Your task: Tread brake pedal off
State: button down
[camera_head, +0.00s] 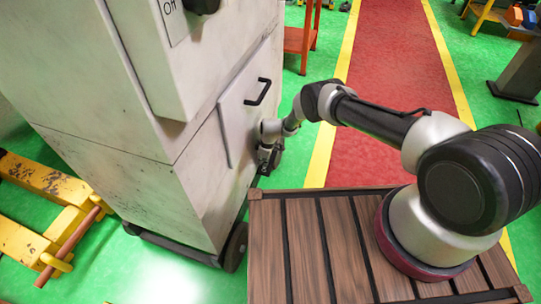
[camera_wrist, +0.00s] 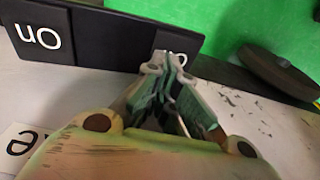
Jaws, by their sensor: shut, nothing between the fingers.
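The black pedal bar (camera_wrist: 85,38) runs across the upper left of the wrist view, with a white "on" label upside down on its left part. A second label (camera_wrist: 178,55) near its right end is mostly hidden by my fingers. My gripper (camera_wrist: 166,64) is shut and empty, with its fingertips overlapping that right end. I cannot tell whether they touch the bar. In the head view my gripper (camera_head: 266,167) is low beside the right face of the pale cabinet (camera_head: 110,90). The pedal is not clearly seen there.
A cabinet door with a black handle (camera_head: 258,92) is just above my gripper. A dark rounded part (camera_wrist: 278,72) lies right of the pedal. A black wheel (camera_head: 236,247) is under the cabinet corner. A yellow pallet jack (camera_head: 50,200) stands left. The red walkway (camera_head: 395,60) is clear.

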notch_tip(320, 180, up, 7)
dwell(0.7)
jog(key=shift+s, duration=0.1)
dwell(0.4)
